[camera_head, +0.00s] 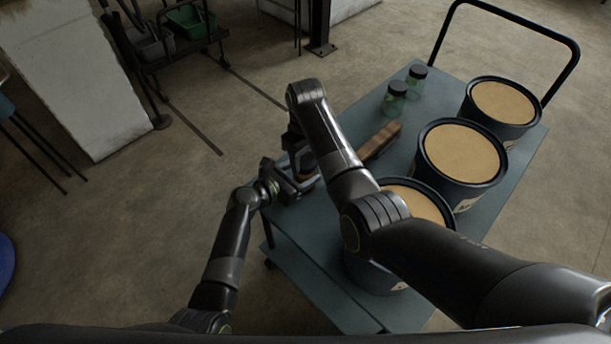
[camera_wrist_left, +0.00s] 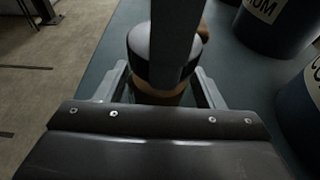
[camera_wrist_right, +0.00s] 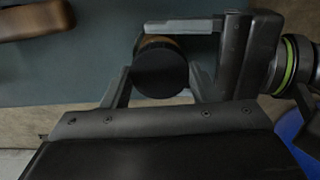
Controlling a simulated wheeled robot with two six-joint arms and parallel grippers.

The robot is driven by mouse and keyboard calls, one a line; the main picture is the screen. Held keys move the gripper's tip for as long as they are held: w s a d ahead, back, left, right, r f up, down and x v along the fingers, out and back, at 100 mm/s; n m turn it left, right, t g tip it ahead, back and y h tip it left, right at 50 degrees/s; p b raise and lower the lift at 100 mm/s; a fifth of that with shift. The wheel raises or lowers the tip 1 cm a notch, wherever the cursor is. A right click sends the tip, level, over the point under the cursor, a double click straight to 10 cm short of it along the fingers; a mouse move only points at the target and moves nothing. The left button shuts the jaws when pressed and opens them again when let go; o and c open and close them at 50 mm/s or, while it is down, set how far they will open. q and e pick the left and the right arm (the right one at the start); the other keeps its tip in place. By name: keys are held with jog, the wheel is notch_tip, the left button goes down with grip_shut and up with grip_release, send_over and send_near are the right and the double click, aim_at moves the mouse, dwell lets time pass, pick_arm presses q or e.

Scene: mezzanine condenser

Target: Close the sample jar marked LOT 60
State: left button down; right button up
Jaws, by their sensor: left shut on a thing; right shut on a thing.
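An amber jar (camera_wrist_left: 163,91) with a black lid (camera_wrist_left: 147,47) stands upright near the cart's near left edge; its marking is not readable. My left gripper (camera_wrist_left: 160,88) is shut around the jar's body from the side. My right gripper (camera_wrist_right: 158,82) is shut on the black lid, which also shows in the right wrist view (camera_wrist_right: 160,75) above a thin strip of amber. The lid sits on or just over the jar's mouth; I cannot tell how tightly. In the head view the jar is mostly hidden behind my right gripper (camera_head: 302,172).
Two green jars with black lids (camera_head: 395,98) (camera_head: 416,78) stand at the cart's far end. A brown block (camera_head: 380,140) lies behind the grippers. Several dark drums with tan tops (camera_head: 462,152) line the cart's right side. The teal cart top (camera_head: 352,118) is clear left of the block.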

jog(key=o, duration=1.2)
jog(key=shift+c, duration=0.2)
notch_tip(320, 180, up, 8)
jog(key=shift+f, duration=0.25)
pick_arm(q)
jog(key=shift+c, duration=1.3)
grip_release()
jog(key=shift+s+a, duration=0.1)
jog(key=p+v, duration=0.2)
jog(key=v, duration=1.5)
jog(key=shift+r, duration=0.2)
pick_arm(e)
notch_tip(320, 180, up, 2)
jog(key=shift+r, duration=0.2)
pick_arm(q)
jog(key=shift+s+a, duration=0.1)
